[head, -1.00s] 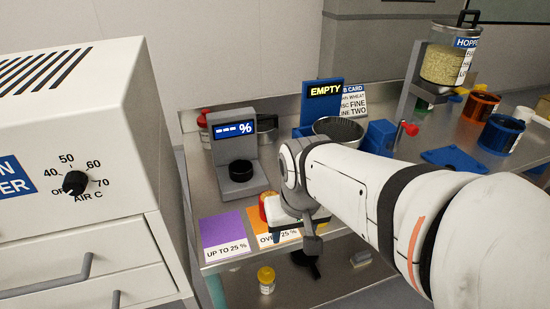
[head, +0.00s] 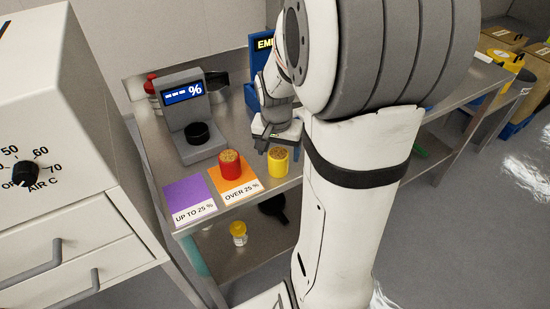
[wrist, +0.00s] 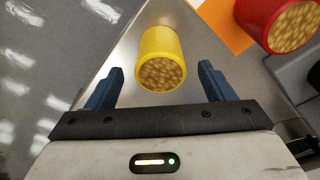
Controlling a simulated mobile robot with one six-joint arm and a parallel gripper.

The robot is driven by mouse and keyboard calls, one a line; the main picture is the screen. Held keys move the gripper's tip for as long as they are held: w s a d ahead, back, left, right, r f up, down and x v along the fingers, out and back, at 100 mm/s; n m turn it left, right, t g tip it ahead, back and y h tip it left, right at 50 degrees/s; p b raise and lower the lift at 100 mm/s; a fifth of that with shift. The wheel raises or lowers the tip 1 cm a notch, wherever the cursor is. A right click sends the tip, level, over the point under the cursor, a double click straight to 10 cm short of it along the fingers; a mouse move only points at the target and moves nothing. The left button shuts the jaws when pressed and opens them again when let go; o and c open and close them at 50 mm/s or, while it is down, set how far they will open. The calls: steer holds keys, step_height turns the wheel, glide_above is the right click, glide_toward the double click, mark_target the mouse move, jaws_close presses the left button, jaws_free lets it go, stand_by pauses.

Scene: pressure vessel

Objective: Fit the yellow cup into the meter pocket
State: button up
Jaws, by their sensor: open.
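The yellow cup (head: 278,161), full of tan grains, stands upright on the steel bench just right of the orange card. In the wrist view the yellow cup (wrist: 160,50) is centred between the two blue fingers, with gaps on both sides. My gripper (wrist: 160,80) is open, and its fingertips reach only about the near part of the cup. In the head view my gripper (head: 275,142) is just behind the cup. The grey meter (head: 183,95) shows "--- %". A black round part (head: 198,133), apparently its pocket, sits on its foot; its inside is hard to see.
A red cup (head: 230,165) of grains stands on the orange card (head: 238,188), close left of the yellow cup. A purple card (head: 186,197) lies further left. A yellow-lidded jar (head: 238,233) is on the lower shelf. My arm hides the bench's right part.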

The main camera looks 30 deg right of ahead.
step_height(320, 180, down, 2)
steer(key=shift+w+d, duration=0.1)
steer(key=shift+w, duration=0.05)
steer(key=shift+c, duration=0.2)
steer(key=c, duration=1.1)
